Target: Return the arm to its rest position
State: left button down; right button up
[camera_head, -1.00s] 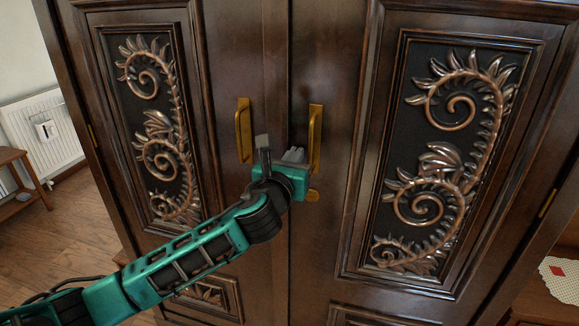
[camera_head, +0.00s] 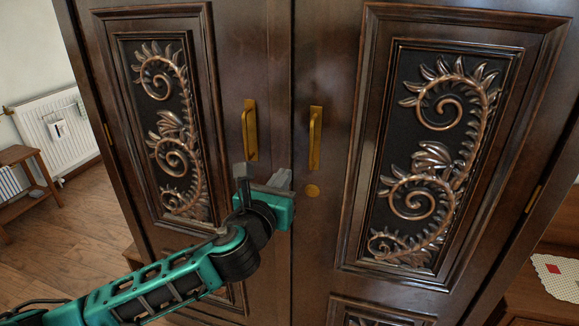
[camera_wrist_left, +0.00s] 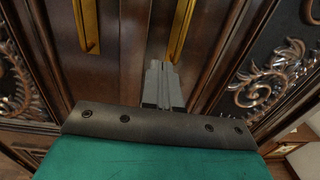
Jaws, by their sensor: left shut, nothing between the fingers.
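My left gripper (camera_head: 281,179) is in front of the dark wooden armoire, below and between its two brass handles. In the left wrist view its grey fingers (camera_wrist_left: 163,86) are together with nothing between them. The left handle (camera_head: 249,130) and the right handle (camera_head: 315,138) are both free of the gripper in the head view. The left door (camera_head: 228,60) and the right door (camera_head: 336,60) look closed, meeting at a vertical seam. My teal left arm reaches in from the lower left. My right gripper is not in view.
At the left are a white radiator (camera_head: 72,135), a small wooden table (camera_head: 22,154) and open wooden floor (camera_head: 82,218). A surface with a lace cloth (camera_head: 560,278) is at the lower right.

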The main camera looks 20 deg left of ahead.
pick_arm(q)
jog(key=s+f+n+g, duration=0.3)
jog(key=s+f+n, duration=0.9)
jog(key=f+n, duration=0.2)
jog(key=s+f+n+g+h, duration=0.1)
jog(key=s+f+n+g, duration=0.3)
jog(key=s+f+n, duration=0.7)
notch_tip(320, 180, down, 4)
jog(key=n, duration=0.8)
jog(key=shift+s+d+r+n+h, duration=0.2)
jog(key=shift+s+n+h, duration=0.1)
jog(key=shift+s, duration=0.05)
